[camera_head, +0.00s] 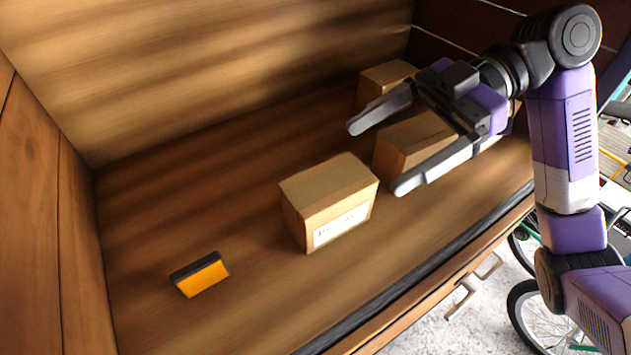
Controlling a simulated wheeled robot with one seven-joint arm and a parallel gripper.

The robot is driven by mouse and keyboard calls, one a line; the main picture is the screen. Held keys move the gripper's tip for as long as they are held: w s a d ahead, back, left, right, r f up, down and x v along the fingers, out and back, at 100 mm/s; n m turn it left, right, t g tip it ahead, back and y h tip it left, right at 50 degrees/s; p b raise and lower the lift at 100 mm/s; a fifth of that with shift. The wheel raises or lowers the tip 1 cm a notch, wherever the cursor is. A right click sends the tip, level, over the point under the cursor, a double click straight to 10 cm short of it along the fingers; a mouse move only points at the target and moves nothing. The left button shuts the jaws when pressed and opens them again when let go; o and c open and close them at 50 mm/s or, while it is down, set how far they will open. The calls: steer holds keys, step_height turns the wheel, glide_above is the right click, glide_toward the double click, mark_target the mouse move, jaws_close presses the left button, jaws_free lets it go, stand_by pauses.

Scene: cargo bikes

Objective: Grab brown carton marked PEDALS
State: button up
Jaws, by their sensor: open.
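A brown carton with a white label (329,202) stands on the wooden floor of the cargo box, near the middle of the view. Its label faces the front edge; the print is too blurred to read surely, though it seems to start with a P. A second brown carton (412,143) lies between the fingers of my gripper (381,158) as seen from the head. A third brown carton (385,78) stands behind it, partly hidden by a finger. No label shows on these two. My gripper is open, its fingers pointing left. I cannot tell whether it touches a carton.
A small orange and black block (201,274) lies on the box floor at the left front. Wooden walls (220,60) close the back and left. A dark edge strip (430,262) runs along the front. Bicycle wheels show outside at the lower right. The floor at the left is mostly clear.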

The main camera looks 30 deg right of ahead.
mark_target(334, 180)
steer(key=shift+p+x, duration=1)
steer(key=shift+x, duration=2.6)
steer(key=c, duration=1.8)
